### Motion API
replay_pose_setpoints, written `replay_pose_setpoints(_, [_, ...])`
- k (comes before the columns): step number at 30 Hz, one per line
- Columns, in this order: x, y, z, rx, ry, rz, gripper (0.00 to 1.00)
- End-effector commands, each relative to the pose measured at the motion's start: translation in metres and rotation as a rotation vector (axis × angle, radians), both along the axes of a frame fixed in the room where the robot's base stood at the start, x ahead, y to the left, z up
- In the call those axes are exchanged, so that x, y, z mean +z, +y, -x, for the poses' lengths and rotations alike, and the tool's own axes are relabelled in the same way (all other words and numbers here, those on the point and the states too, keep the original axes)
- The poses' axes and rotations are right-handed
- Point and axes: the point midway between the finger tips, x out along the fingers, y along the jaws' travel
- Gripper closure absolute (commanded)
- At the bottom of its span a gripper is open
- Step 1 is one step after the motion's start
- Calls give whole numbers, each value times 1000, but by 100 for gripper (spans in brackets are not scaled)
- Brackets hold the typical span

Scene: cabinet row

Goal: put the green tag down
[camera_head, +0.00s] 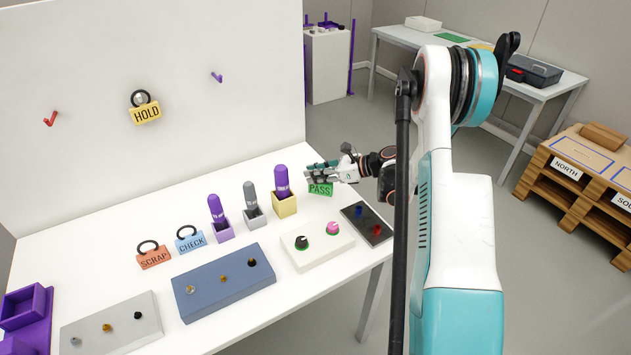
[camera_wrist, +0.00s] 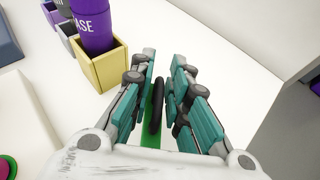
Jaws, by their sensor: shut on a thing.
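The green tag (camera_head: 320,188), lettered PASS, hangs below my gripper (camera_head: 322,172) near the back right of the white table. In the wrist view, its black ring (camera_wrist: 157,104) stands between the two teal fingers of my gripper (camera_wrist: 164,85), and a strip of the green tag (camera_wrist: 153,136) shows under them. The fingers are shut on the ring. I cannot tell whether the tag's lower edge touches the table.
A yellow box (camera_head: 284,204) holding a purple cylinder (camera_head: 281,180) stands left of my gripper. A dark button box (camera_head: 366,223) and a white knob box (camera_head: 317,248) lie nearer the front. Red SCRAP (camera_head: 154,257) and blue CHECK (camera_head: 190,241) tags stand left. Bare tabletop (camera_wrist: 225,60) lies beyond the fingers.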

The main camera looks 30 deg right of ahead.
Motion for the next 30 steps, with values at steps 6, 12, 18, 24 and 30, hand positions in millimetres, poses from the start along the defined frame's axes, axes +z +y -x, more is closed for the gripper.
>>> replay_pose_setpoints(6, [-20, 0, 0, 0, 0, 0, 100])
replay_pose_setpoints(12, [-20, 0, 0, 0, 0, 0, 100])
replay_pose_setpoints(18, [-21, 0, 0, 0, 0, 0, 64])
replay_pose_setpoints(24, [-21, 0, 0, 0, 0, 0, 64])
replay_pose_setpoints(30, [-18, 0, 0, 0, 0, 0, 64])
